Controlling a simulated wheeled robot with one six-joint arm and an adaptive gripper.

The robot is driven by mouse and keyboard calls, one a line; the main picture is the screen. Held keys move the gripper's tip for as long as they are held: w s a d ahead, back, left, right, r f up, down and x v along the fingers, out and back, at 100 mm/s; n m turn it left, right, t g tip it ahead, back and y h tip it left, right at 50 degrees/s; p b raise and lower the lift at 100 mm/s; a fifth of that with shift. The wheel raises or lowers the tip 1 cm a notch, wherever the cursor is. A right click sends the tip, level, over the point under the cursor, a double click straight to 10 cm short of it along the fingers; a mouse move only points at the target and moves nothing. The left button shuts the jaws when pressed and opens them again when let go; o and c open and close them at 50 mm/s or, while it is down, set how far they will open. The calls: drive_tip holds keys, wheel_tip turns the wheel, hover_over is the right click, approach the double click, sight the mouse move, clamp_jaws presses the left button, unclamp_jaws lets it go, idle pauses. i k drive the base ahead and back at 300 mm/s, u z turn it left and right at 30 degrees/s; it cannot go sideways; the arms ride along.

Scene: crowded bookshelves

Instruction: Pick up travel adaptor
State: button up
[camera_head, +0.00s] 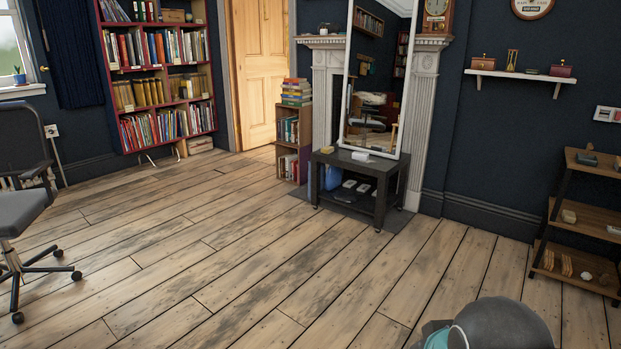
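I cannot pick out the travel adaptor for certain; things are too small at this distance. A small white block (360,156) lies on top of a low black table (343,163) in front of a mirror, with a pale yellowish block (328,150) left of it. Small white items (349,184) lie on the table's lower shelf, beside a blue object (332,177). Any of the white things could be the adaptor, but I cannot tell. My gripper is not in view; only a rounded grey and teal part of my arm shows at the bottom right.
The wooden floor (240,255) is open between me and the black table. An office chair (20,200) stands at the left. A tiered shelf (580,215) with small items stands at the right, a wall shelf (520,76) above. Bookshelves (160,80) line the back left.

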sight(358, 157)
drive_tip(key=u, duration=0.4)
drive_tip(key=i, duration=2.35)
drive_tip(key=z, duration=0.25)
drive_tip(key=i, duration=2.35)
drive_tip(key=z, duration=0.4)
